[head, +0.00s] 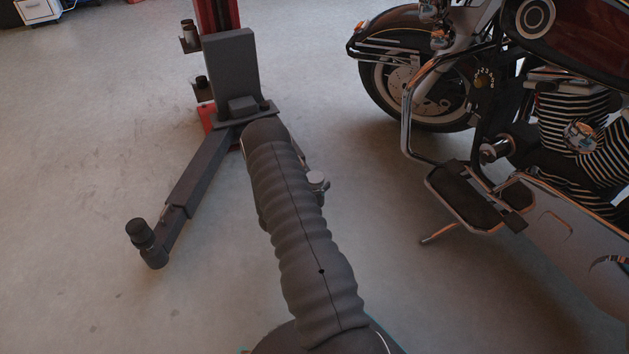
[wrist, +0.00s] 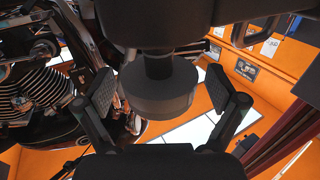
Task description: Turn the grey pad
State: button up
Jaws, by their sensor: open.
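In the wrist view, the grey pad (wrist: 162,98) is a dark round disc on a short stem below a dark block. My gripper (wrist: 165,102) is open, with one finger on each side of the pad. A narrow gap shows between the pad and each finger, and I cannot tell of any contact. In the head view, my dark ribbed arm sleeve hides my gripper's fingers. A small grey round piece shows at the sleeve's right edge; I cannot tell whether it is this pad.
A red lift column (head: 218,20) with a grey lift arm (head: 200,172) stands to the left, and another round pad (head: 140,232) is at that arm's end. A motorcycle (head: 475,190) stands close on the right.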

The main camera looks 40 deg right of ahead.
jog(key=c, duration=1.2)
jog(key=shift+o, duration=0.2)
jog(key=shift+n+t, duration=0.4)
jog(key=n+t+y, duration=0.1)
jog(key=n+t, duration=0.1)
jog(key=t, duration=0.1)
jog(key=n+t+y, duration=0.2)
jog(key=t, duration=0.1)
jog(key=shift+s+y, duration=0.15)
jog(key=shift+y, duration=0.15)
jog(key=n+t+y, duration=0.2)
jog(key=y, duration=0.1)
jog(key=n+t+y, duration=0.3)
jog(key=shift+d+f+n, duration=0.1)
jog(key=shift+f+n, duration=0.1)
jog(key=shift+n, duration=0.1)
jog(key=n+t+y, duration=0.1)
jog(key=n+y, duration=0.1)
jog(key=y, duration=0.2)
jog(key=n+y, duration=0.3)
jog(key=y, duration=0.1)
jog(key=shift+t+y, duration=0.4)
jog(key=shift+a+n+g+y, duration=0.1)
jog(key=shift+n+g+y, duration=0.15)
jog(key=shift+n+y, duration=0.9)
jog(key=shift+a+n+g+y, duration=0.1)
jog(key=shift+n+g+y, duration=0.15)
jog(key=shift+n+y, duration=0.85)
jog(key=shift+m+y, duration=0.25)
jog(key=shift+y, duration=0.4)
